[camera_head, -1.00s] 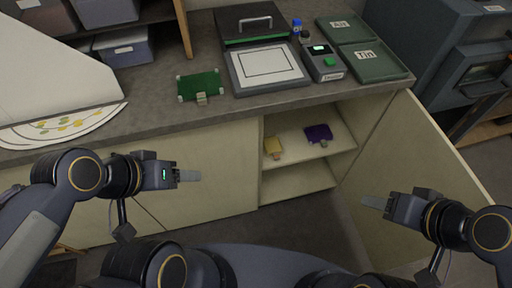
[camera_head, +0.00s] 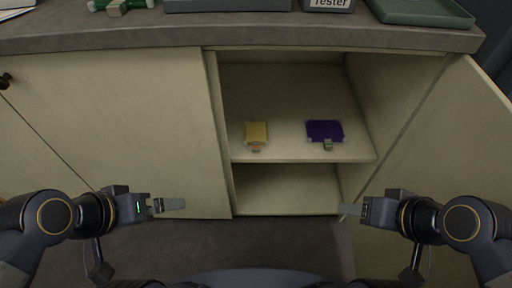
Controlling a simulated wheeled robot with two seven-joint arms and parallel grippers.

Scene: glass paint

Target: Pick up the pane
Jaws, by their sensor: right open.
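A small yellow pane (camera_head: 256,131) with a pinkish tab at its front lies on the upper shelf of the open cabinet. A purple pane (camera_head: 325,130) with a green tab at its front lies to its right on the same shelf. Part of a green pane (camera_head: 134,4) with a light tab shows at the top edge, on the counter. My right gripper (camera_head: 344,209) is open and empty, below and in front of the shelf. My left gripper (camera_head: 183,204) is in front of the closed cabinet door, well apart from the panes; its fingers overlap in this view.
The shelf (camera_head: 290,156) has free room around both panes. The open cabinet door (camera_head: 455,150) stands on the right, close to my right arm. The counter edge (camera_head: 300,40) overhangs the opening. A green tray (camera_head: 420,12) and a tester (camera_head: 328,4) are on the counter.

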